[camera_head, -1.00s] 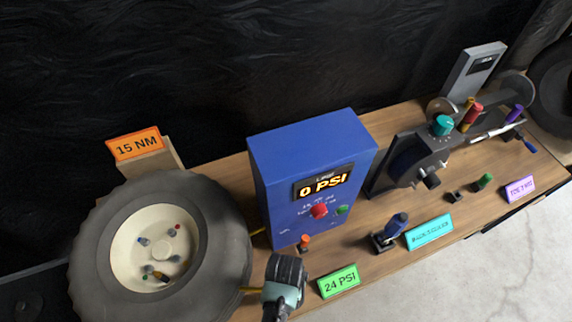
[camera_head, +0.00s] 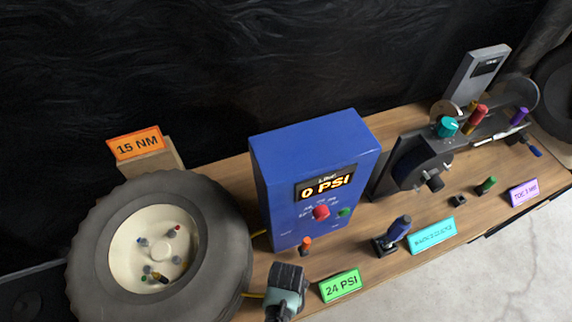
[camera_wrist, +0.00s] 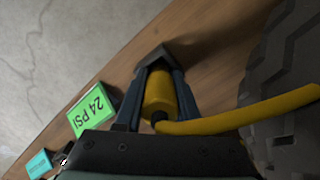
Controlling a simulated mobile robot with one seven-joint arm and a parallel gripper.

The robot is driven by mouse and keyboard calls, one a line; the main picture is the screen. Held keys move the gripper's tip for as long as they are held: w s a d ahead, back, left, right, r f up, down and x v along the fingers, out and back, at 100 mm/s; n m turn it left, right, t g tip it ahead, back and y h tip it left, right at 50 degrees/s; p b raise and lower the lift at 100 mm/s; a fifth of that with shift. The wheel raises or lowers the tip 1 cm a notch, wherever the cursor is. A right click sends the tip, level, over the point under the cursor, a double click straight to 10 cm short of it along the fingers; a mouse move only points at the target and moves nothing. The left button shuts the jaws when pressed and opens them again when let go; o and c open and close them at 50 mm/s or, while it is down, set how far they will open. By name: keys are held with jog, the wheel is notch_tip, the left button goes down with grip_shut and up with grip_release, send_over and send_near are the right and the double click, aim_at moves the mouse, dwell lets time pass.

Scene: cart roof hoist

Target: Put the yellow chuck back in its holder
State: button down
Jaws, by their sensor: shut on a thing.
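The yellow chuck (camera_wrist: 158,92) is between the two fingers of my gripper (camera_wrist: 157,88) in the wrist view. My gripper is shut on it. A yellow hose (camera_wrist: 235,115) runs from the chuck to the right, past the tyre. A dark angular piece (camera_wrist: 166,53) sits at the far end of the chuck, close to the fingertips; I cannot tell whether it is the holder. In the head view my gripper (camera_head: 287,282) is low over the bench, left of the green 24 PSI sign (camera_head: 340,285). The chuck is hidden there.
A large tyre (camera_head: 215,225) lies to the left of my gripper. A blue box (camera_head: 283,195) reading 0 PSI stands behind it, with a small orange-topped piece (camera_head: 306,243) in front. A blue-handled tool (camera_head: 398,230) stands to the right. The bench front edge is close.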

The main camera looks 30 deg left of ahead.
jog(key=c, duration=0.5)
grip_release()
jog(key=shift+f, duration=0.1)
jog(key=shift+d, duration=0.1)
jog(key=shift+s, duration=0.1)
notch_tip(320, 180, up, 13)
jog(key=shift+r+p, duration=0.15)
jog(key=shift+p, duration=0.75)
